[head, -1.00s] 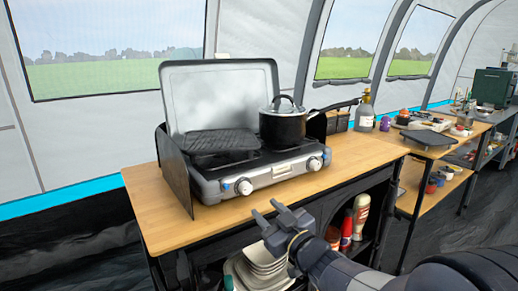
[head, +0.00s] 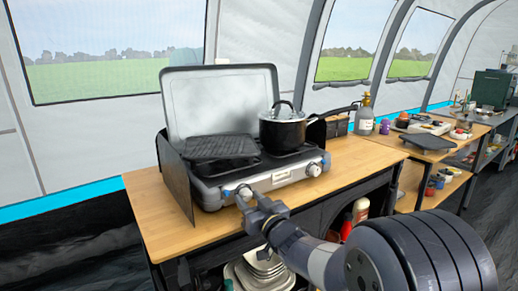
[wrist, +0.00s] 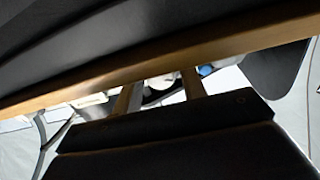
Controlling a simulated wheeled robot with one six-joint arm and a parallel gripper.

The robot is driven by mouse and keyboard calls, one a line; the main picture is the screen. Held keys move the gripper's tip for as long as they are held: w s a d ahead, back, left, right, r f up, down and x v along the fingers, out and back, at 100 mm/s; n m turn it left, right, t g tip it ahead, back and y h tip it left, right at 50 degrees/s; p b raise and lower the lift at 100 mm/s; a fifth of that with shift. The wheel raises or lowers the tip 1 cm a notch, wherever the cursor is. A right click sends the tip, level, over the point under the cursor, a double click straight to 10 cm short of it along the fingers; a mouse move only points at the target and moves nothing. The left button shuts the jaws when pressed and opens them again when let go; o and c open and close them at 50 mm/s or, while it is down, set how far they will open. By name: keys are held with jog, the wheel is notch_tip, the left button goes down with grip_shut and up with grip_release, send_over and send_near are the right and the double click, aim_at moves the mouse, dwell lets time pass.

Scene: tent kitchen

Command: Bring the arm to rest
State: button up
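My gripper (head: 243,194) is at the front of the camping stove (head: 208,196), by its left knob, which it mostly hides. My arm reaches in from the lower right, over the table's front edge. In the wrist view the two fingers (wrist: 159,91) stand apart, so the gripper looks open. A pale and dark part of the stove front and a blue spot (wrist: 205,70) show between and beside them. I cannot tell whether a finger touches the knob. The right knob (head: 314,169) is in plain view.
A black pot (head: 283,133) with a lid and a ridged grill plate (head: 222,148) sit on the stove. The wooden table (head: 150,212) is bare along its left and front. Plates (head: 262,266) and bottles stand on the shelf below. A bottle (head: 365,116) stands behind right.

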jog(key=m+p, duration=0.3)
jog(key=p, duration=0.1)
jog(key=m+p, duration=0.1)
jog(key=m, duration=0.1)
jog(key=shift+r+m+h+p, duration=0.3)
jog(key=shift+p, duration=0.1)
jog(key=m+p, duration=0.5)
jog(key=p, duration=0.2)
jog(key=shift+s, duration=0.1)
jog(key=shift+s+f+m, duration=0.1)
jog(key=shift+s+m, duration=0.1)
jog(key=shift+m, duration=0.1)
jog(key=shift+v, duration=1.95)
